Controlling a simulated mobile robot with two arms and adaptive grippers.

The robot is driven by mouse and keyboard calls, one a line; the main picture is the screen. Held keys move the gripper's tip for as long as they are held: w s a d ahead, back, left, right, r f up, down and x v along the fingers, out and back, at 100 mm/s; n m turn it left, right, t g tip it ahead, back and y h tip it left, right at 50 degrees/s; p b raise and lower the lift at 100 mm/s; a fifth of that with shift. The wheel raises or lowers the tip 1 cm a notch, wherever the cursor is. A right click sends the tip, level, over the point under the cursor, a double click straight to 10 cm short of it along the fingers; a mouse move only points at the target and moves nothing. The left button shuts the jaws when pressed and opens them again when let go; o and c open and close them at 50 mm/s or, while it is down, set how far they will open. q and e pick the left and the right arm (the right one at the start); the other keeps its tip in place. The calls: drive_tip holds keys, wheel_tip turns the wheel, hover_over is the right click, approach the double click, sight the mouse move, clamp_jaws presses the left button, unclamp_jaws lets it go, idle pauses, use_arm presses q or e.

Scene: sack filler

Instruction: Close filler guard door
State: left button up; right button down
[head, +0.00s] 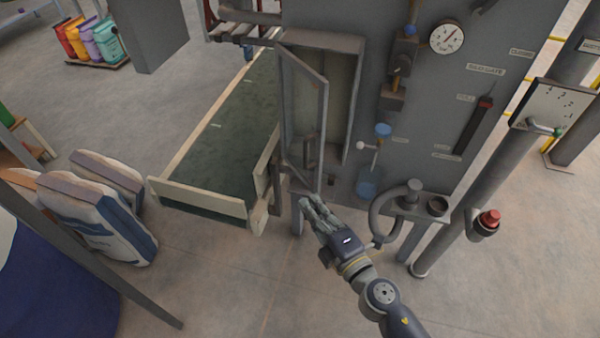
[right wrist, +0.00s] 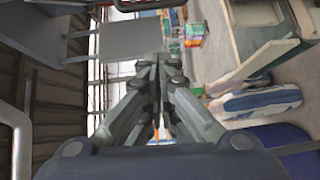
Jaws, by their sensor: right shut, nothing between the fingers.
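The filler guard door (head: 324,132) is a grey framed panel on the front of the grey filler machine (head: 440,100). It stands open, swung out from the left side of the cabinet opening (head: 342,85), and the inside of the cabinet shows past it. My right gripper (head: 308,203) is just below the door's lower free corner in the head view. Its fingers are shut and empty; they also show together in the right wrist view (right wrist: 160,65). I cannot tell whether the fingertips touch the door. My left gripper is not in view.
A green conveyor (head: 225,140) with pale side rails runs left of the door. A curved grey pipe handle (head: 378,215) is close right of my gripper, with a red button (head: 489,218) on a post farther right. Floor in front is clear.

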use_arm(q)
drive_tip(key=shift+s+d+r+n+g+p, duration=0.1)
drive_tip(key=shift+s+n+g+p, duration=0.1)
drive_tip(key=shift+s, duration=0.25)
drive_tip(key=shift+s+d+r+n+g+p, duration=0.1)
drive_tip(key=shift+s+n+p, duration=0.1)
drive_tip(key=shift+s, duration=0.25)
use_arm(e)
drive_tip(key=w+a+r, duration=0.1)
drive_tip(key=w+a, duration=0.1)
drive_tip(key=w, duration=0.9)
drive_tip(key=shift+w+a+n, duration=0.25)
drive_tip(key=shift+w+n, duration=0.05)
drive_tip(key=shift+w, duration=0.05)
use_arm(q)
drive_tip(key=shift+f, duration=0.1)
